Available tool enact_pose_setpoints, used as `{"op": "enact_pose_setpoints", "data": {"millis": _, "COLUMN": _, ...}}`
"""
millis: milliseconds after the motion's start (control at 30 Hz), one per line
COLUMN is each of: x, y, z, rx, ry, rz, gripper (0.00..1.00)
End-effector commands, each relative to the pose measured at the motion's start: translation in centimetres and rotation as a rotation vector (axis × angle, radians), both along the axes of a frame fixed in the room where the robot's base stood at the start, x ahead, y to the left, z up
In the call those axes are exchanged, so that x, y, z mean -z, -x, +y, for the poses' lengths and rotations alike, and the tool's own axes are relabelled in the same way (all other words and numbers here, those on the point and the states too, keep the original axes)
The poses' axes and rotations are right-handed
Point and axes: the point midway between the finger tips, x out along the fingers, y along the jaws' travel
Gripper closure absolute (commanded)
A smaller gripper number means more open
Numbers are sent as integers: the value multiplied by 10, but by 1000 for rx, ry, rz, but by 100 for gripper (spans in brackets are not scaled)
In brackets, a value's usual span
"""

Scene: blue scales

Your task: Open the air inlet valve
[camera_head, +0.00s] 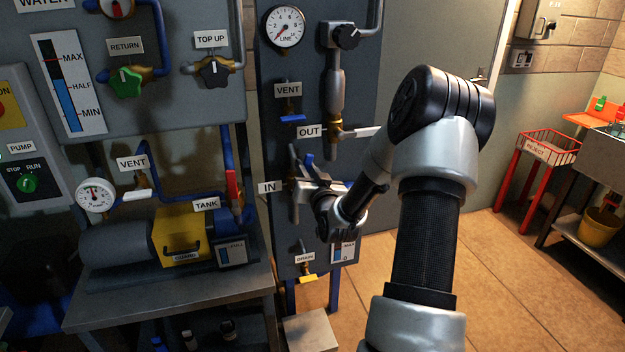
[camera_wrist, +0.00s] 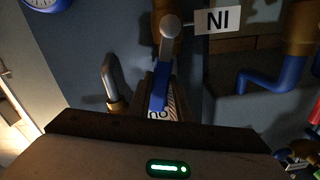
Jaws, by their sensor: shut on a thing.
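The inlet valve is the one beside the IN label (camera_head: 270,187) on the dark panel. It has a lever (camera_head: 309,161) with a blue grip, whose tip shows just above my gripper (camera_head: 311,182). In the wrist view, which is upside down, the lever's blue grip (camera_wrist: 158,92) and grey arm (camera_wrist: 170,46) run up to the valve beside the IN label (camera_wrist: 219,21). My gripper (camera_wrist: 161,103) is shut on the blue grip. My gripper partly hides the valve body in the head view.
Above stands the OUT valve with a pale lever (camera_head: 362,132) pointing right. A VENT valve with a blue handle (camera_head: 292,119) and a pressure gauge (camera_head: 284,27) are higher up. A yellow drain handle (camera_head: 308,279) is below. The tank bench (camera_head: 170,300) stands left; open floor lies right.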

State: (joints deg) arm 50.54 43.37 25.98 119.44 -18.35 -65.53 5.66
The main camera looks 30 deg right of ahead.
Motion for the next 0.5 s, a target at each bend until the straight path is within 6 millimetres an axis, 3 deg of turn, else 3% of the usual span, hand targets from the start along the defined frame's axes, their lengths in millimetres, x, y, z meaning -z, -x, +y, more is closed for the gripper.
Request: {"op": "enact_pose_setpoints", "data": {"millis": 500, "x": -3, "y": -5, "z": 21, "rx": -1, "ry": 264, "rz": 60, "gripper": 100}}
